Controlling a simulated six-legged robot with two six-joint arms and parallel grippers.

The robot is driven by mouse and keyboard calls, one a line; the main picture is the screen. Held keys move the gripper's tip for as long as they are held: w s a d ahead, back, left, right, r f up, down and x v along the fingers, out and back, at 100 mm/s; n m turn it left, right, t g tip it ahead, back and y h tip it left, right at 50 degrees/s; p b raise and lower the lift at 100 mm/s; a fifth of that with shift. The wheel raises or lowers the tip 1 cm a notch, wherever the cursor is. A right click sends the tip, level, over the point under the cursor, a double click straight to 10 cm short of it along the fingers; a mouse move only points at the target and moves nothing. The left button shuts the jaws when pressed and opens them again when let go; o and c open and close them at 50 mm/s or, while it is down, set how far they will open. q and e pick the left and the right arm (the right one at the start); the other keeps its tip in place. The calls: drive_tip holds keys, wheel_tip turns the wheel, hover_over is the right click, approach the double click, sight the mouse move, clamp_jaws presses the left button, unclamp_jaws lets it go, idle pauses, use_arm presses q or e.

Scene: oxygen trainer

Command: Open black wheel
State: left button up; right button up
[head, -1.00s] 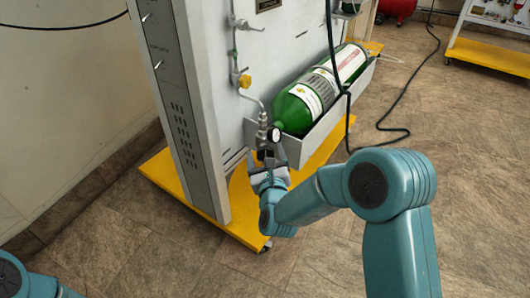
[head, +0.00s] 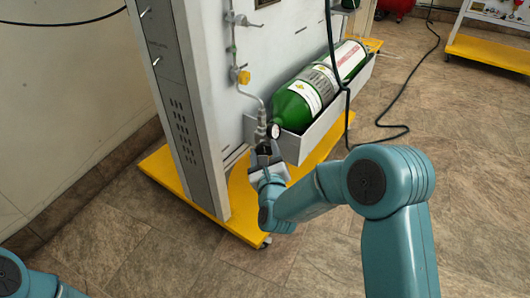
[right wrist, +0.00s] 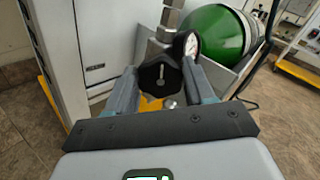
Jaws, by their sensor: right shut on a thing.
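The black wheel (right wrist: 160,76) is a lobed knob on a metal valve fitting, seen close up in the right wrist view. My right gripper (right wrist: 157,90) has a finger on each side of the wheel and is shut on it. In the head view my right gripper (head: 267,160) is at the lower end of the valve pipe, where the wheel is mostly hidden. A round pressure gauge (right wrist: 190,44) sits just behind and right of the wheel. At the lower left of the head view only a part of my left arm shows; its gripper is out of view.
A green gas cylinder (head: 296,104) lies in a grey tray (head: 310,140) right of the valve. The panel stands on a yellow base (head: 163,177). A dark hose (head: 346,110) hangs beside the cylinder. Open floor lies in front.

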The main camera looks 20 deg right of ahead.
drive_tip(key=n, duration=0.4)
drive_tip(key=shift+f+n, duration=0.1)
drive_tip(key=shift+n, duration=0.2)
drive_tip(key=n, duration=0.4)
drive_tip(key=shift+f+n, duration=0.1)
drive_tip(key=shift+n, duration=0.2)
drive_tip(key=n, duration=0.3)
drive_tip(key=shift+n, duration=0.3)
drive_tip(key=n, duration=0.4)
drive_tip(key=shift+f+n, duration=0.15)
drive_tip(key=shift+n, duration=0.15)
drive_tip(key=n, duration=1.3)
drive_tip(key=shift+s+d+f, duration=0.1)
drive_tip(key=shift+n, duration=1.9)
